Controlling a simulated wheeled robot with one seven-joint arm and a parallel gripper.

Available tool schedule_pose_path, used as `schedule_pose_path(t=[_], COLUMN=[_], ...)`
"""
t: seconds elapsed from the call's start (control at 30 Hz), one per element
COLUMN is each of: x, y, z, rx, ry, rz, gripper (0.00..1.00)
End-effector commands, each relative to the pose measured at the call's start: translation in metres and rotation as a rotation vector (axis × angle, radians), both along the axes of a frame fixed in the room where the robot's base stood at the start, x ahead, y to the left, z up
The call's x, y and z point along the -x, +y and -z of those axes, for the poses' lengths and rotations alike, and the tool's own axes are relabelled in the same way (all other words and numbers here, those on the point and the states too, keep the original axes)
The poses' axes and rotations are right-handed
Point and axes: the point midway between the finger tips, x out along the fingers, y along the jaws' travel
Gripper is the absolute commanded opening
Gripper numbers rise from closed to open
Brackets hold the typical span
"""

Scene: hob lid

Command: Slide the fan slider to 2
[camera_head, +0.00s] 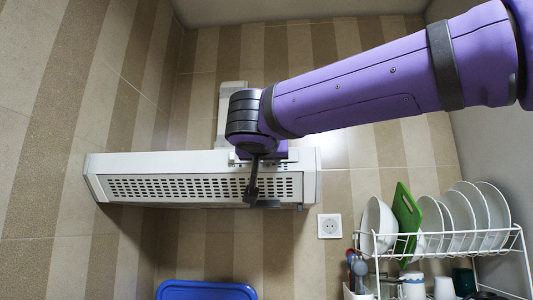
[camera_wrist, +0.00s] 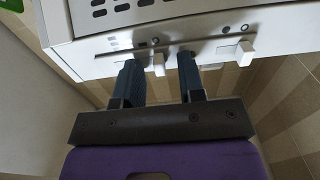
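The white range hood (camera_head: 140,161) hangs on the tiled wall, and its control strip (camera_wrist: 95,46) shows in the wrist view. The strip has two white slider knobs, one left of centre (camera_wrist: 158,63) and one further right (camera_wrist: 244,53). Small marks sit above them, too small to read, so I cannot tell which is the fan slider. My gripper (camera_wrist: 160,66) is open, with its dark fingers on either side of the left knob. A gap shows on both sides of that knob. In the head view my gripper (camera_head: 252,182) is at the hood's front, and my wrist hides the knobs.
A white dish rack (camera_head: 440,250) with bowls, plates and a green board (camera_head: 407,219) stands at lower right. A wall socket (camera_head: 329,226) is below the hood's right end. A blue tray-like object (camera_head: 205,291) is at the bottom. The wall left of the hood is clear.

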Motion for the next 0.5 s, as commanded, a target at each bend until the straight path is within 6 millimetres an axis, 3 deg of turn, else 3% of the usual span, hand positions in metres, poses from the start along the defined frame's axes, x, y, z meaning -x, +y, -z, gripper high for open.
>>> schedule_pose_path(t=[0.23,0.37,0.5], x=[-0.0004,-0.0003,-0.0002], y=[0.0000,-0.0001,-0.0001], z=[0.0001,0.0001,0.0001], rx=[0.000,0.001,0.001], ry=[0.000,0.000,0.000], rz=[0.000,0.000,0.000], gripper=[0.34,0.04,0.00])
